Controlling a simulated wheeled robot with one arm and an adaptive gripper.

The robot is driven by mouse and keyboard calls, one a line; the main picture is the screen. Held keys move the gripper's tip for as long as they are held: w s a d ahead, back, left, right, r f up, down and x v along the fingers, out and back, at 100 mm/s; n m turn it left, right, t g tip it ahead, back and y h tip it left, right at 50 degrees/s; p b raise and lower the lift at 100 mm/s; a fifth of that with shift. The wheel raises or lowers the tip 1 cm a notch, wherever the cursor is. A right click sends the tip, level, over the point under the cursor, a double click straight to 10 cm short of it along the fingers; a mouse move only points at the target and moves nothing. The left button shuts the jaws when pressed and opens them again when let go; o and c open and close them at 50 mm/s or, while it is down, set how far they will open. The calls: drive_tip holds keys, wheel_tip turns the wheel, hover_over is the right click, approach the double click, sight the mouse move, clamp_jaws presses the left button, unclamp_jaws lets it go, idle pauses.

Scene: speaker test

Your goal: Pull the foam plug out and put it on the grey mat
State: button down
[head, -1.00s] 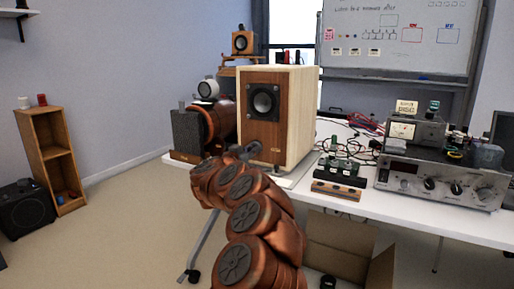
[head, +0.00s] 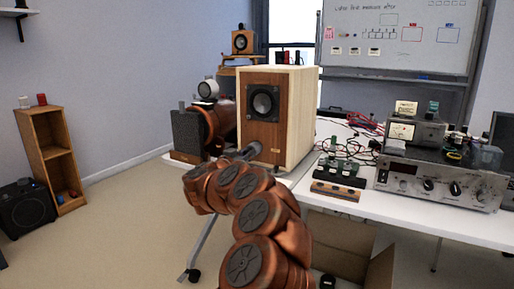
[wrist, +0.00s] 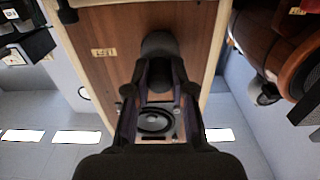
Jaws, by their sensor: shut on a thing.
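The speaker box (head: 295,118) stands on the white table, with a brown wood front and a black round driver (head: 263,101). It also shows in the wrist view (wrist: 108,30), upside down. My gripper (wrist: 158,76) is shut on the dark grey foam plug (wrist: 158,46), low on the speaker's front. In the head view the plug (head: 249,150) is a small dark shape at the end of my arm. My arm hides part of it, and I cannot tell how far it sits in the speaker. I cannot make out the grey mat.
A dark red-brown rounded thing and a small grey speaker (head: 187,135) stand close left of the speaker box. An open cardboard box (head: 340,238) is below.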

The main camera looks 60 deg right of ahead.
drive_tip(key=shift+s+a+p, duration=0.1)
drive_tip(key=shift+a+p, duration=0.55)
drive_tip(key=shift+a, duration=1.55)
